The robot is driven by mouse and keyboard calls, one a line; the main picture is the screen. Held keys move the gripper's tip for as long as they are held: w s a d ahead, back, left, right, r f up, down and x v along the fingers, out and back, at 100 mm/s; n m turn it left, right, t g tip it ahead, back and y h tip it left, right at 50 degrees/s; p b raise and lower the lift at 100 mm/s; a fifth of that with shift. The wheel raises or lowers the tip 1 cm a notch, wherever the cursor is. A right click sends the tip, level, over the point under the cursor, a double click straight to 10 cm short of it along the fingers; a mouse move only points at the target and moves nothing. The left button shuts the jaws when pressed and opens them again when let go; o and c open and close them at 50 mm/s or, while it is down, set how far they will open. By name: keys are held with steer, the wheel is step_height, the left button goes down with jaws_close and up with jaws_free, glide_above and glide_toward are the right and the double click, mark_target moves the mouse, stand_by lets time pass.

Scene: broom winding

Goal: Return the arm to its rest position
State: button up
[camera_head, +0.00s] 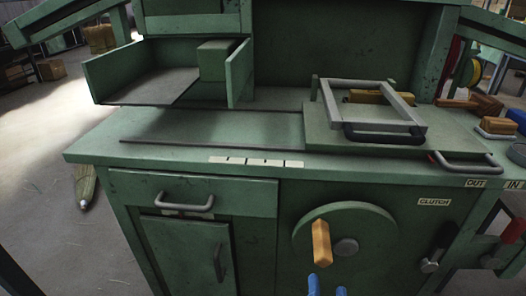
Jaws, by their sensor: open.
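My gripper (327,288) shows only as two blue fingertips at the bottom edge, in front of the machine's lower cabinet. The tips are apart with nothing seen between them, so it is open. The rest of my arm is out of view. The tips are just below a round green wheel (372,238) with an orange-yellow handle (321,242). They look apart from the handle, though the depth between them is hard to judge.
The green machine bench (220,135) fills the middle. A grey metal frame (352,84) stands on a raised plate at right. A clutch lever (432,262) is at lower right, and a drawer handle (185,203) at left. Open floor (45,150) lies left, with a broom-like object (85,186).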

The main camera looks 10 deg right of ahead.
steer(key=w+a+r+n+t+y, duration=0.1)
steer(key=w+a+r+n+t, duration=0.15)
steer(key=r, duration=0.65)
steer(key=w+a+r+n+t+y, duration=0.15)
steer(key=a+r, duration=0.25)
steer(key=r, duration=0.6)
steer(key=w+a+r+n+t+y, duration=0.1)
steer(key=w+a+r+n+t, duration=0.2)
steer(key=r, duration=0.6)
steer(key=s+a+r+n+t+y, duration=0.1)
steer(key=s+a+r+n, duration=0.2)
steer(key=r, duration=0.7)
steer(key=s+a+r+t+y, duration=0.15)
steer(key=s+a+r, duration=0.25)
steer(key=r, duration=0.5)
step_height(320, 180, up, 29)
steer(key=h+p, duration=0.1)
steer(key=p, duration=2.7)
steer(key=shift+s+r+p, duration=0.15)
steer(key=shift+s+p, duration=0.25)
